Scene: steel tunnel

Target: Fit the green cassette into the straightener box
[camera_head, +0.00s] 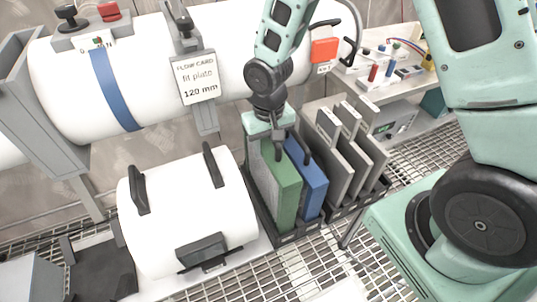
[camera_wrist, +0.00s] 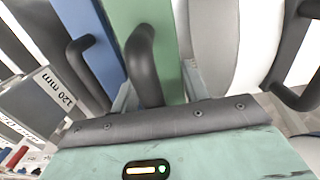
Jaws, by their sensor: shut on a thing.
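The green cassette (camera_head: 286,200) stands upright in a dark rack (camera_head: 297,232), right beside the blue cassette (camera_head: 313,187). My gripper (camera_head: 279,137) is above the green cassette, pointing down at its top. In the wrist view, my gripper (camera_wrist: 158,92) is shut on the black handle (camera_wrist: 143,62) of the green cassette (camera_wrist: 171,30). The blue cassette (camera_wrist: 92,38) is beside it, with its own black handle apart from my fingers. The handle's lower part is hidden by the gripper. I cannot tell for sure which part is the straightener box.
A white curved cover (camera_head: 185,215) with black handles lies left of the rack. A white tunnel pipe (camera_head: 75,85) with a blue band runs behind, with a flow card (camera_head: 196,80) reading "fit plate 120 mm". Several grey plates (camera_head: 345,165) stand right of the blue cassette.

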